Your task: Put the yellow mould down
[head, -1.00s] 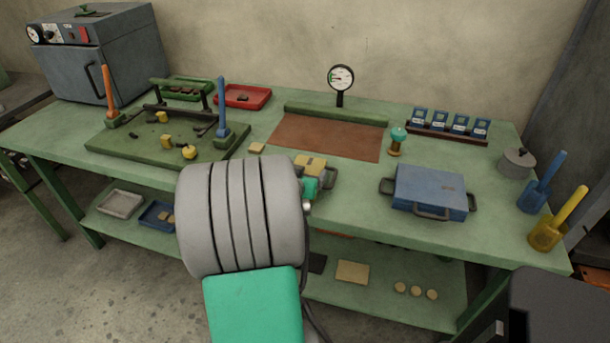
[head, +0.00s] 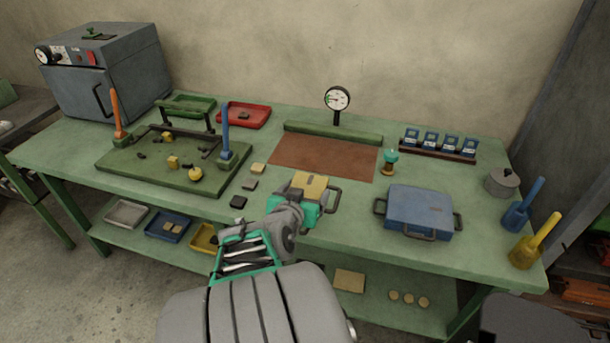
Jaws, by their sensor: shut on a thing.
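The yellow mould (head: 311,186) is a flat yellow block with a dark handle loop at its right side. My gripper (head: 304,203), with teal parts, is shut on it from the near side. The mould is over the green bench, just in front of the brown mat. I cannot tell whether it touches the bench top or is a little above it. My gripper hides part of its near side.
The brown mat (head: 325,157) lies behind the mould. A blue case (head: 419,210) with handles stands to the right, and a teal-topped spool (head: 390,161) behind it. Small blocks (head: 249,184) lie to the left, beside the green tray (head: 124,165). Bare green bench top (head: 345,219) shows between mould and case.

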